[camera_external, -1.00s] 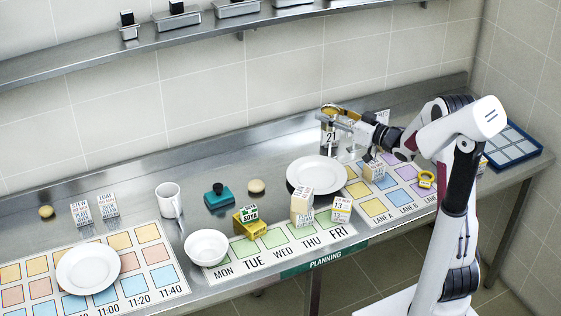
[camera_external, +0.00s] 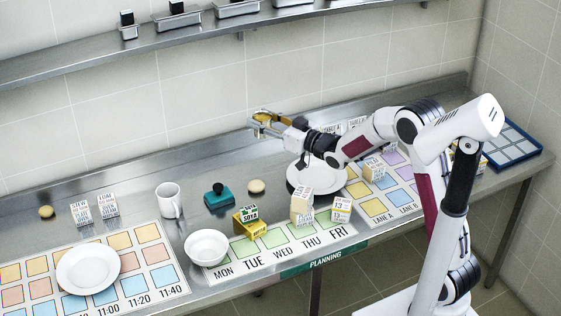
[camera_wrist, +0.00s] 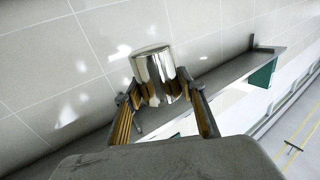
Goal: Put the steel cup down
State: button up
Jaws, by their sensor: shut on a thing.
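The shiny steel cup (camera_wrist: 153,72) is between the two fingertips of my gripper (camera_wrist: 160,95) in the wrist view. My gripper is shut on it. In the camera_external view my gripper (camera_external: 268,123) is extended to the left, in front of the tiled wall and beyond the white plate. The cup is small there and hard to separate from the fingers, so its exact tilt and height over the counter cannot be told.
The steel counter (camera_external: 150,265) carries a white plate (camera_external: 318,178), a teal stamp-like item (camera_external: 219,196), a round tan item (camera_external: 256,186), a mug (camera_external: 169,200), a bowl (camera_external: 206,247) and several small cartons. Bare counter lies left of my gripper, along the wall.

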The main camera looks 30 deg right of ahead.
jog(key=s+a+f+n+g+y, duration=0.1)
jog(key=s+a, duration=0.6)
jog(key=a, duration=0.6)
jog(key=s+a+f+y, duration=0.15)
jog(key=s+a, duration=0.55)
jog(key=a, duration=0.7)
jog(key=s+a+f+n+g+y, duration=0.1)
jog(key=s+a+f, duration=0.1)
jog(key=s+a, duration=0.8)
jog(key=w+a+f, duration=0.3)
jog(key=f, duration=0.7)
jog(key=shift+f, duration=0.4)
jog(key=shift+f+h, duration=0.15)
jog(key=shift+h, duration=0.1)
jog(key=shift+f, duration=3)
jog(key=shift+f, duration=1.85)
